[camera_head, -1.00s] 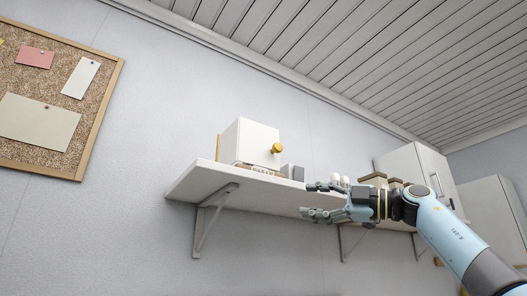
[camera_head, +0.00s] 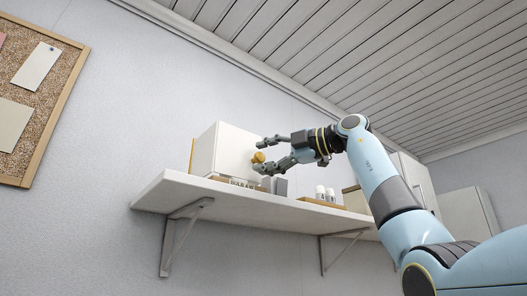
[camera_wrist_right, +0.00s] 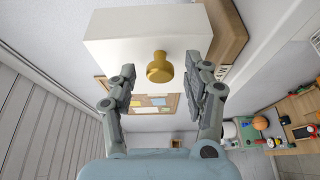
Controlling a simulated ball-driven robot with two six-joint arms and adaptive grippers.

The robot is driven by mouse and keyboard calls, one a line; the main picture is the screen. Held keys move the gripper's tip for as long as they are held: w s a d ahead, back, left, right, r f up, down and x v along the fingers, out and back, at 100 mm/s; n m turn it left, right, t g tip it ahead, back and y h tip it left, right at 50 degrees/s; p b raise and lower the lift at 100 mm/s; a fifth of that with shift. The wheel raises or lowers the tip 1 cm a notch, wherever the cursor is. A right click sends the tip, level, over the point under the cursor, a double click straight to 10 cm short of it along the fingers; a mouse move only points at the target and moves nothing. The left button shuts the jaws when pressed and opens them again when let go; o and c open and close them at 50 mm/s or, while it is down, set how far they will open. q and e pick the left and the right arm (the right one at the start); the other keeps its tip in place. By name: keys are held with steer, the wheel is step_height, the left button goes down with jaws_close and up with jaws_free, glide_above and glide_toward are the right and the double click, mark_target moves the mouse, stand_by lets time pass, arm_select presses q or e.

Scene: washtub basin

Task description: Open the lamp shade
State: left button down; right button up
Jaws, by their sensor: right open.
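A white box-shaped piece, which I take as the lamp shade (camera_head: 222,152), stands on the wall shelf. A round brass knob (camera_head: 257,157) sticks out from its face. In the right wrist view the shade (camera_wrist_right: 140,22) is ahead, and the knob (camera_wrist_right: 160,70) lies between the two fingers with a gap on each side. My right gripper (camera_head: 264,156) is open and empty, its fingertips at the knob. I cannot tell whether any finger touches it. My left gripper is not in view.
The shelf (camera_head: 155,190) also carries a small grey block (camera_head: 280,187) close below the right gripper, and small white jars (camera_head: 325,193) further right. A corkboard (camera_head: 45,100) hangs at the left. Cabinets (camera_head: 465,213) stand at the right.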

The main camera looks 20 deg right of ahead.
steer(key=shift+w+a, duration=0.2)
steer(key=shift+w, duration=0.1)
jaws_close()
steer(key=shift+f, duration=0.1)
